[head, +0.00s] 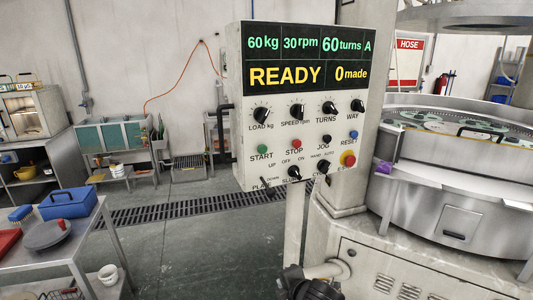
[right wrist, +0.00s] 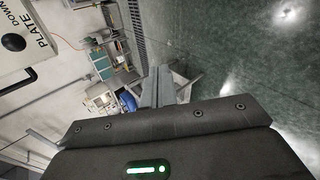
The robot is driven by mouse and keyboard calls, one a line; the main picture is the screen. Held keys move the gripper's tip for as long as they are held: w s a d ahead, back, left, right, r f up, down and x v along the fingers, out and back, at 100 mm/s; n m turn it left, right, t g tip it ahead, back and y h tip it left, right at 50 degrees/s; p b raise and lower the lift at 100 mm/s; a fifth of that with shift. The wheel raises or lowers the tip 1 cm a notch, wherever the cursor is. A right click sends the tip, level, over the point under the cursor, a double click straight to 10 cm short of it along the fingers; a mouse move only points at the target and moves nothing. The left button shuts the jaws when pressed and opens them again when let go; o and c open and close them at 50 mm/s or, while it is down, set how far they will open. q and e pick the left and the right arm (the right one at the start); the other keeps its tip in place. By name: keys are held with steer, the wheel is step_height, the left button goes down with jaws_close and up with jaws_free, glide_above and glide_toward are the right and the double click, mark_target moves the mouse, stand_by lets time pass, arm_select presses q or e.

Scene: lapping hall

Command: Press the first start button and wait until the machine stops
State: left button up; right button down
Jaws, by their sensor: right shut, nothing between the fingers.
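The control panel (head: 240,130) hangs in the middle of the head view. Its display (head: 305,60) reads 60 kg, 30 rpm, 60 turns A, READY and 0 made. The green START button (head: 262,148) is at the left of the button row, beside the red STOP button (head: 296,143). My right gripper (head: 308,284) is low in the head view, below the panel and apart from the buttons. In the right wrist view its fingers (right wrist: 158,80) are shut and empty. The panel's PLATE corner (right wrist: 40,50) shows at upper left there. My left gripper is out of view.
The round lapping machine (head: 455,185) stands at the right. Knobs, switches and a red-and-yellow emergency button (head: 348,159) crowd the panel. A bench with a blue box (head: 68,203) is at the left. A floor grating (head: 150,213) crosses the open floor.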

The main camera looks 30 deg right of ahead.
steer(key=w+d+r+n+t, duration=0.2)
steer(key=r+n, duration=0.3)
steer(key=r, duration=0.4)
steer(key=w+d+r+n+t+h, duration=0.1)
steer(key=w+d+r+n+t, duration=0.1)
steer(key=w+r+n, duration=0.3)
steer(key=w+d+r+n+t+h, duration=0.1)
steer(key=w+d+r+n+t, duration=0.2)
steer(key=r, duration=1)
steer(key=w+d+n, duration=0.1)
steer(key=n, duration=0.2)
steer(key=shift+n, duration=0.4)
steer(key=shift+w+d, duration=0.1)
steer(key=shift+w, duration=0.05)
